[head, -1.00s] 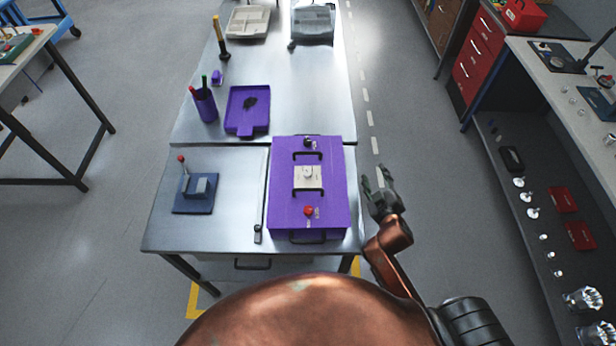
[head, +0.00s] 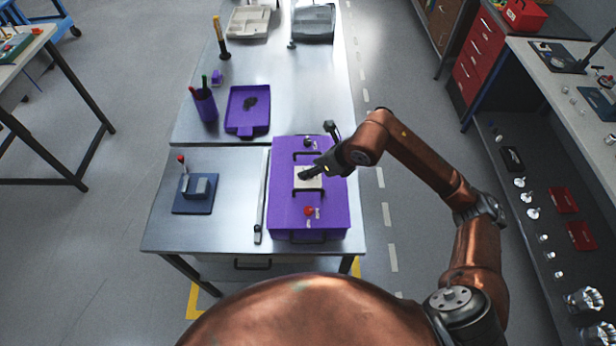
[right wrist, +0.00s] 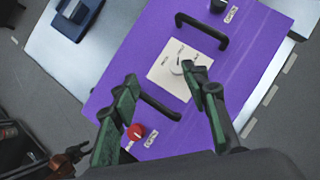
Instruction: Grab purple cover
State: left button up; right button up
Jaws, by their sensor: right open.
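The purple cover (head: 285,208) is a flat box-like panel at the front right of the steel table, with black handles, a pale square plate with a dial, and a red knob. It also fills much of the right wrist view (right wrist: 145,50). My right gripper (head: 315,150) is over the cover's upper middle, apart from it as far as I can tell. In the right wrist view the right gripper's two fingers (right wrist: 163,85) are spread and empty, with the pale plate (right wrist: 180,70) and a black handle (right wrist: 158,102) seen between and beyond them.
A blue fixture (head: 195,193) with a red-tipped lever stands left on the table. A long bar (head: 261,205) lies beside the cover. Behind are a purple tray (head: 248,120), a purple pen cup (head: 205,106) and grey trays (head: 313,24).

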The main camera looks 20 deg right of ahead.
jog(key=shift+h, duration=0.5)
jog(key=w+f, duration=0.1)
jog(key=f, duration=0.1)
jog(key=w+f, duration=0.1)
jog(key=f, duration=0.1)
jog(key=w+f, duration=0.1)
jog(key=f, duration=0.2)
jog(key=shift+w+d+f+p, duration=0.1)
jog(key=shift+w+d+p, duration=0.05)
jog(key=shift+w+p, duration=0.2)
grip_shut()
